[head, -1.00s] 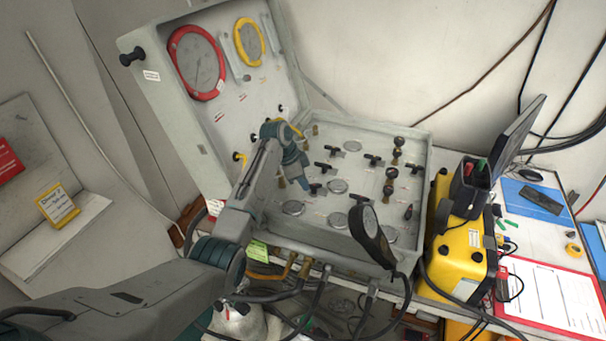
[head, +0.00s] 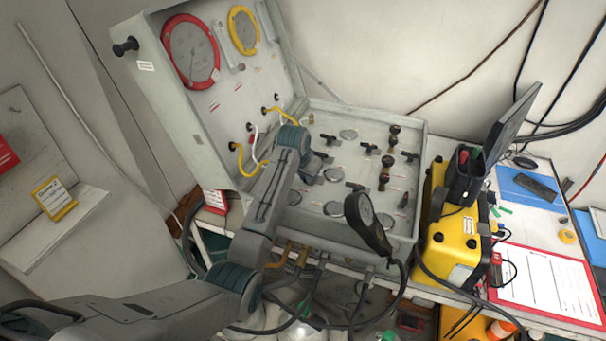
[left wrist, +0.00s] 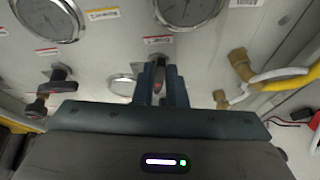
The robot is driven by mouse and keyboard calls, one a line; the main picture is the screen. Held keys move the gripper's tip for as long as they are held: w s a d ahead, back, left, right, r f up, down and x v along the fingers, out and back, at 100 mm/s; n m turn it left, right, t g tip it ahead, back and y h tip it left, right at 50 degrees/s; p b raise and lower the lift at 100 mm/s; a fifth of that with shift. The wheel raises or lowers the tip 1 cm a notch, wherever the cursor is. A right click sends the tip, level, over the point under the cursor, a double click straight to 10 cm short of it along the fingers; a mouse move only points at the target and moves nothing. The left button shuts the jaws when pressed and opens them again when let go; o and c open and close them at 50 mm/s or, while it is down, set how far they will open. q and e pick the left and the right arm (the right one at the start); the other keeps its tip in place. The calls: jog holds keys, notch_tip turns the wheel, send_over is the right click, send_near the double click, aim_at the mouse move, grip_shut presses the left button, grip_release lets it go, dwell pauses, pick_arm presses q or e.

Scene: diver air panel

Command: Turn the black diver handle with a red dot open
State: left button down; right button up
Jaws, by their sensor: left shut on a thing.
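The open grey air panel case (head: 270,215) stands on the table, its lid with round gauges raised at the left. Several black handles sit on its flat panel; one black handle (head: 356,186) is right of my left gripper. My left gripper (head: 310,172) is down at the panel's left part. In the left wrist view its two fingers (left wrist: 160,82) are shut on a small dark handle (left wrist: 160,80) with a reddish spot, mostly hidden between them. Two other dark handles (left wrist: 62,80) show at the left there. The gripped handle's turn angle is hard to tell.
Yellow and white hoses (head: 240,158) run close left of my left gripper. A yellow case (head: 452,240) stands at the right. Brass fittings (head: 385,170) stick up from the panel.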

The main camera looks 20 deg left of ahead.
pick_arm(q)
jog(key=shift+d+r+n+y, duration=0.1)
jog(key=shift+d+n+y, duration=0.2)
jog(key=shift+n, duration=0.4)
jog(key=c, duration=1.5)
grip_release()
jog(key=shift+s+r+b, duration=0.15)
jog(key=shift+r+b, duration=0.15)
jog(key=shift+r, duration=0.05)
jog(key=b+v, duration=0.3)
jog(key=v, duration=0.7)
